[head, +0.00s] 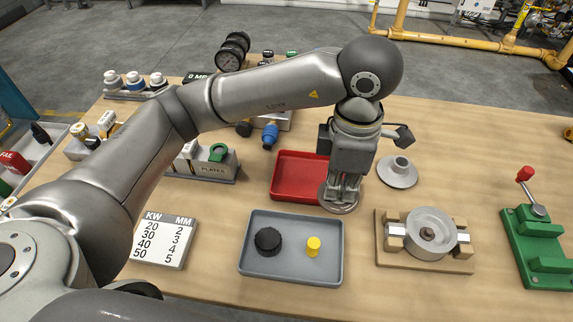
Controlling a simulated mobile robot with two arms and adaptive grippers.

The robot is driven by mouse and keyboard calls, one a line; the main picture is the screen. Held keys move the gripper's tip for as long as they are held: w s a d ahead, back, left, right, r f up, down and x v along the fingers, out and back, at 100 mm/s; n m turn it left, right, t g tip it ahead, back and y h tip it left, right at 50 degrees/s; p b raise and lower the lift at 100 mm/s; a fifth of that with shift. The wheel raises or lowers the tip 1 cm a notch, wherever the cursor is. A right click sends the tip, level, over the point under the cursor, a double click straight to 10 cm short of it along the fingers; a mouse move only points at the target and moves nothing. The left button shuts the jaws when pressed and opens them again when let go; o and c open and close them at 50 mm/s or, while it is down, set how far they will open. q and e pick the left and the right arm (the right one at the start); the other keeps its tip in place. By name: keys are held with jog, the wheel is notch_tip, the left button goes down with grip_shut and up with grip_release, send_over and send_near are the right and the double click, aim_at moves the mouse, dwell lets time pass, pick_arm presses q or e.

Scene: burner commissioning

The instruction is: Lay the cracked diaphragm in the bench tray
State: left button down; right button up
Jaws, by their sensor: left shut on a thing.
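My left gripper (343,192) points down over the bench, between the red tray and the grey tray. It is shut on a thin grey round disc (338,208), which looks like the diaphragm; no crack can be made out at this size. The disc is just right of the red tray's (284,196) front right corner and behind the grey tray (250,272). The fingers partly hide the disc, and I cannot tell how high it is above the bench. The red tray looks empty where it shows. My right gripper is not in view.
The grey tray holds a black cap (267,240) and a yellow cap (313,246). A wooden fixture (456,264) with a round metal body (431,232) stands to its right.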

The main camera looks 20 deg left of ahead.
pick_arm(q)
jog(key=w+a+f+p, duration=0.2)
jog(key=w+a+f, duration=0.15)
jog(key=w, duration=0.25)
jog(key=p, duration=0.2)
send_over(315, 181)
jog(key=f, duration=0.3)
jog(key=s+f, duration=0.1)
jog(key=shift+d+f, duration=0.25)
jog(key=shift+f, duration=0.1)
jog(key=shift+w+a+f, duration=0.25)
jog(key=shift+w+f, duration=0.15)
jog(key=shift+f, duration=0.1)
notch_tip(315, 181, down, 3)
jog(key=shift+w+a+f+p, duration=0.1)
jog(key=shift+p, duration=0.65)
jog(key=shift+f, duration=0.15)
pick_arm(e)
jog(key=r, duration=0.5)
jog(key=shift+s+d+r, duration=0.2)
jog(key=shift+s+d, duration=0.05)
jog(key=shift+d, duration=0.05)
